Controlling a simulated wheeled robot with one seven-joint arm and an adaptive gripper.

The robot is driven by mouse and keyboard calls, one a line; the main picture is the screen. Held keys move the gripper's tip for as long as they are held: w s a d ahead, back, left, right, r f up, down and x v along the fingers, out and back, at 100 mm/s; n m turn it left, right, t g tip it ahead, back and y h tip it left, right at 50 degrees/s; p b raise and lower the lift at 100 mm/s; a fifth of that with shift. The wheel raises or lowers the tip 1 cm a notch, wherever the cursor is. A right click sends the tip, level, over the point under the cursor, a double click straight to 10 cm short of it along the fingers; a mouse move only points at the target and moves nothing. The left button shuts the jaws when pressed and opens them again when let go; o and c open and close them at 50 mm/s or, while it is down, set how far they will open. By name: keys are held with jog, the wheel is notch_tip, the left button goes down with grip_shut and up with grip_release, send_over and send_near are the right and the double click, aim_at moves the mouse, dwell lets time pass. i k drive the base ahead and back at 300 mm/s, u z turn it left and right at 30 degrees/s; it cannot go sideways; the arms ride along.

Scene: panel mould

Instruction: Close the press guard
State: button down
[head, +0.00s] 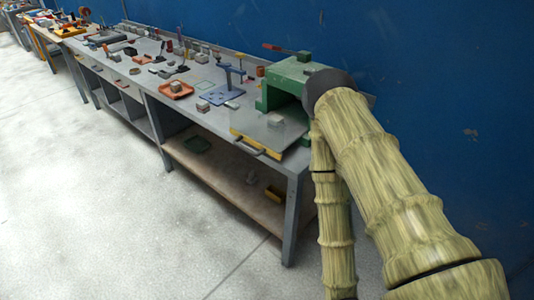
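The green press (290,78) stands at the right end of the grey workbench, against the blue wall. Its guard is a see-through panel (253,119) with a yellow lower edge (238,134) and a grey handle (249,147). The panel reaches out in front of the press to the bench's front edge, and its exact tilt is hard to tell. A small grey block shows through or beside it. My arm rises at the right and covers the press's right side. My gripper is not in view; the arm's far links run down out of the picture.
The bench (140,82) carries a blue fixture (222,95), an orange tray (176,90) and many small parts left of the press. A lower wooden shelf (215,170) holds a green tray (197,145) and small items. The pale floor (90,210) in front is clear.

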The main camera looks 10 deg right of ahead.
aim_at(257, 135)
jog(key=k, duration=0.25)
jog(key=u, duration=1.05)
jog(key=i, duration=0.65)
jog(key=z, duration=1.05)
